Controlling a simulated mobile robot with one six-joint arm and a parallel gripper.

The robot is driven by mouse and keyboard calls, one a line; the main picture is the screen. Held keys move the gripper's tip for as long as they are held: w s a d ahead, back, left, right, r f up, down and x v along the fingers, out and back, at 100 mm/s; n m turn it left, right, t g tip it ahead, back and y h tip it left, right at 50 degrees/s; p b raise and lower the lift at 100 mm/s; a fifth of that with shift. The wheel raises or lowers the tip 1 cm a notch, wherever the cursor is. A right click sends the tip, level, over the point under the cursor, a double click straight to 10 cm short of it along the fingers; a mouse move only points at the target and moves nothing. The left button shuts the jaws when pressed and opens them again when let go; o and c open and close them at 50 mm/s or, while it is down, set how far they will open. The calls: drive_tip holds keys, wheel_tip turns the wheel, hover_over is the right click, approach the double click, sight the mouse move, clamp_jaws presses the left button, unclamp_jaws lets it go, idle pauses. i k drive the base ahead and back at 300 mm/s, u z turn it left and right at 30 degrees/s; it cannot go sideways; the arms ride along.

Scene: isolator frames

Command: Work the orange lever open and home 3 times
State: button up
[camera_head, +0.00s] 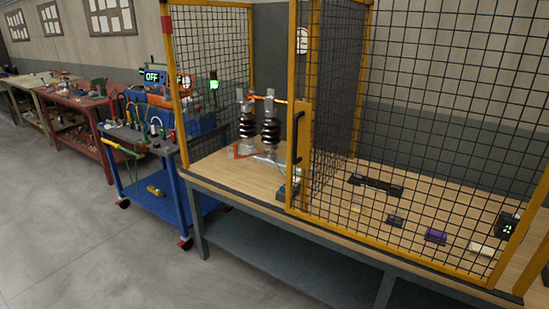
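An isolator with two dark ribbed insulators (270,130) stands upright on the wooden bench inside a mesh cage. A thin orange bar (268,98) shows at the top of the insulators, roughly level. Another orange-red piece (240,152) lies low by the isolator's base. I cannot tell for certain which of these orange parts is the lever. A grey box-like part (289,188) sits at the front by the cage post, partly hidden. My gripper is not in this view.
The yellow-framed cage has a mesh panel (420,130) with a black handle (297,138) on the right; the front left looks open. Small items, including a purple block (436,236), lie behind the mesh. A blue cart (165,195) stands left. Grey floor (80,240) is clear.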

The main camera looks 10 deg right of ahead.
sight(270, 129)
drive_tip(key=k, duration=0.35)
drive_tip(key=z, duration=0.05)
drive_tip(key=i, duration=1.5)
drive_tip(key=u, duration=0.75)
drive_tip(key=i, duration=0.65)
drive_tip(key=u, duration=0.9)
drive_tip(key=i, duration=0.75)
drive_tip(key=u, duration=0.45)
